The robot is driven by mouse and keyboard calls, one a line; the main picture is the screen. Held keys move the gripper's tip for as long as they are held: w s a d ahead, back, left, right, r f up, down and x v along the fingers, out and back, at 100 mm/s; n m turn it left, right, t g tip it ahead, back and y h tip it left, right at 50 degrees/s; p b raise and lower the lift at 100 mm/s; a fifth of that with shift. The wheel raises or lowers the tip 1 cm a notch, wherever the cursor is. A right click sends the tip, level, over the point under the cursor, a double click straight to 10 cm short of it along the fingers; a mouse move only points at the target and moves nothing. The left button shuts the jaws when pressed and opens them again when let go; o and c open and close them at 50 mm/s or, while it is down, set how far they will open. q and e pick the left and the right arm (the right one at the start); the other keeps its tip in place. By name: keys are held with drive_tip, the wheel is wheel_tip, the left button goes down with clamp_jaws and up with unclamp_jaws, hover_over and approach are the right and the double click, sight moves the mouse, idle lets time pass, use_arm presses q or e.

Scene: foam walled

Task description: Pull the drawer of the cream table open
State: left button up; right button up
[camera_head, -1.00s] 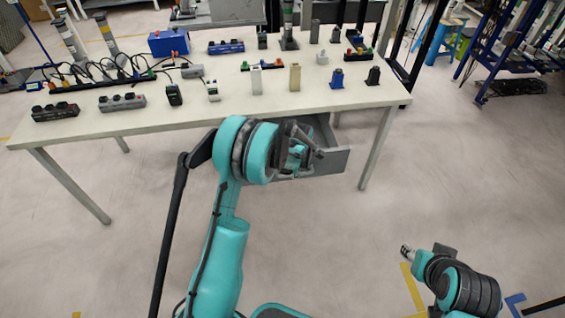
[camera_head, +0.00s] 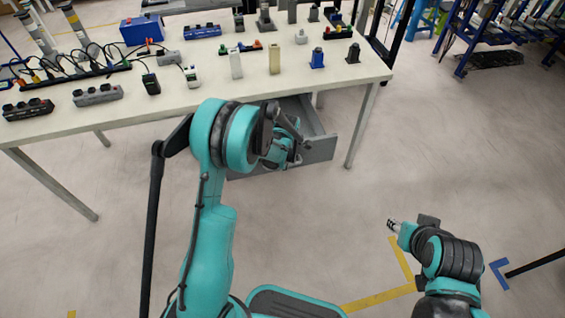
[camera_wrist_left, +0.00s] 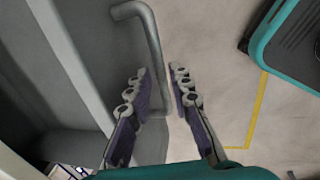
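The cream table (camera_head: 180,116) stands across the upper part of the head view. Its grey drawer (camera_head: 318,150) is pulled out below the front edge, with part of its inside visible. My left gripper (camera_head: 285,150) is at the drawer front, partly hidden behind my own arm. The drawer front (camera_wrist_left: 75,65) lies left of the handle. My right gripper (camera_head: 393,225) is low at the right, away from the table; its fingers are too small to judge.
Power strips (camera_head: 98,94), small devices and a blue box (camera_head: 141,30) stand on the tabletop. A table leg (camera_head: 361,125) is just right of the drawer. A blue rack (camera_head: 490,40) stands at the far right. The floor before the drawer is clear.

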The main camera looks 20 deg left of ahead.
use_arm(q)
wheel_tip(320, 180, up, 12)
drive_tip(key=s+d, duration=0.1)
drive_tip(key=s, duration=0.1)
drive_tip(key=shift+f, duration=0.1)
idle(0.3)
drive_tip(key=s+r+m+t, duration=0.2)
drive_tip(key=s+r+m, duration=0.8)
drive_tip(key=s+m, duration=0.1)
drive_tip(key=s+d+m+t+h, duration=0.1)
drive_tip(key=s+m+t, duration=0.2)
drive_tip(key=s+m, duration=0.9)
drive_tip(key=shift+r+m, duration=0.4)
drive_tip(key=shift+m, duration=0.3)
